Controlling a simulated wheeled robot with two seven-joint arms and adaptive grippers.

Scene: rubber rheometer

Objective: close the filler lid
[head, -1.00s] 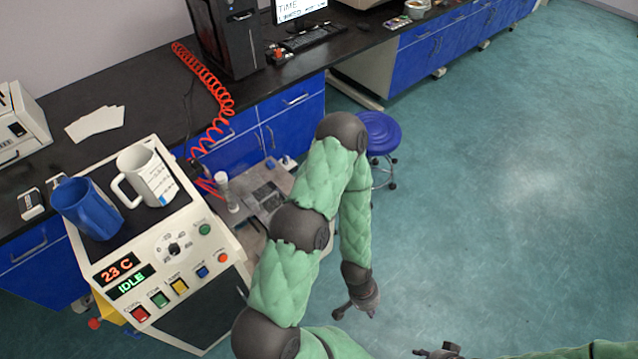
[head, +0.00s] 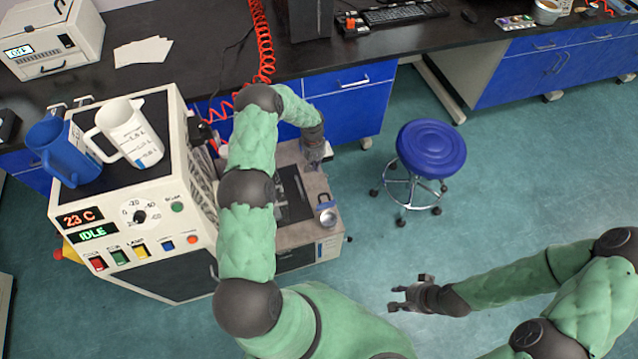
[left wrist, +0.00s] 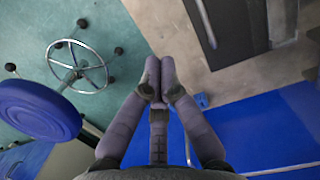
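The grey top plate (head: 312,184) of the low unit beside the instrument shows in the head view, with a dark recessed area (head: 292,195) in it. A small round silver part (head: 327,216) with a blue piece sits at its front right corner. I cannot tell for certain which part is the filler lid; my left arm hides some of the unit. My left gripper (head: 316,158) is over the plate's back edge. In the left wrist view its fingertips (left wrist: 158,78) are together, with nothing visible between them. My right gripper (head: 394,299) is open and empty, over the floor.
The instrument (head: 150,222) reads 23 C and IDLE; a blue jug (head: 62,152) and a white jug (head: 133,135) stand on it. A blue stool (head: 431,148) stands to the right. A red coiled hose (head: 264,45) hangs behind.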

